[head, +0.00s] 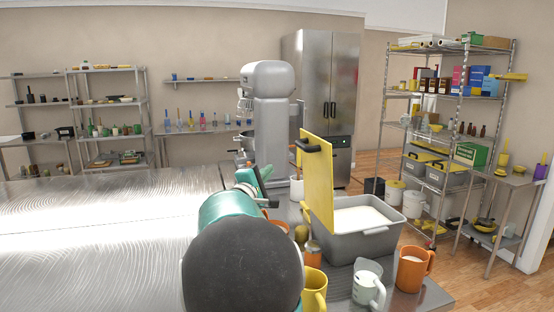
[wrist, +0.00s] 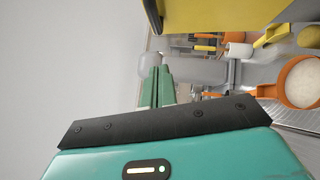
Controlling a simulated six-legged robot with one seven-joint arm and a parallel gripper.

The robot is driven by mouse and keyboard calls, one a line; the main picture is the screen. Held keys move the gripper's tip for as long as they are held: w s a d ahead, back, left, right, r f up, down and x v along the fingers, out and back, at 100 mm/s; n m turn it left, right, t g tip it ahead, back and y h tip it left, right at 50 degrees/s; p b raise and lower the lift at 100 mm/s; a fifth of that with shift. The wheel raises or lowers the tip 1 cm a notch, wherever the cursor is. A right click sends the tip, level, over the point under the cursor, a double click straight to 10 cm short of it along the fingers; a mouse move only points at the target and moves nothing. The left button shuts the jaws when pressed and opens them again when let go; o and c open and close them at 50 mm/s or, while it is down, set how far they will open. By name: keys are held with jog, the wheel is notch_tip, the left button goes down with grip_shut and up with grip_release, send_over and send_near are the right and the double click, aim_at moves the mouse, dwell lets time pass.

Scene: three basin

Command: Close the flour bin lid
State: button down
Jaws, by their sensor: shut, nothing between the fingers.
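The flour bin (head: 350,240) is a grey tub full of white flour on the right end of the metal table. Its yellow lid (head: 318,185) stands upright along the bin's left side, so the bin is open. A black handle (head: 309,146) sticks out from the lid's upper left. My gripper (head: 258,182) is shut and empty, to the left of the lid and apart from it. My arm partly hides the gripper. In the wrist view, the green fingers (wrist: 157,86) are together, and a yellow panel, apparently the lid (wrist: 215,14), crosses the top.
A yellow mug (head: 314,290), a measuring jug (head: 368,284) and an orange mug (head: 412,268) stand in front of the bin. Small jars stand left of it. A stand mixer (head: 270,115) is behind my gripper. The table's left part (head: 90,240) is clear.

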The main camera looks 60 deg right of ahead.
send_near(298, 146)
jog(key=w+d, duration=0.2)
jog(key=d, duration=0.1)
jog(key=shift+s+d+r, duration=0.2)
jog(key=shift+s+d, duration=0.2)
jog(key=shift+d, duration=0.05)
jog(key=shift+s+d+r, duration=0.2)
jog(key=shift+s+d, duration=0.2)
jog(key=shift+d, duration=0.05)
jog(key=shift+s+d+r, duration=0.15)
jog(key=shift+s+d, duration=0.1)
jog(key=shift+d, duration=0.1)
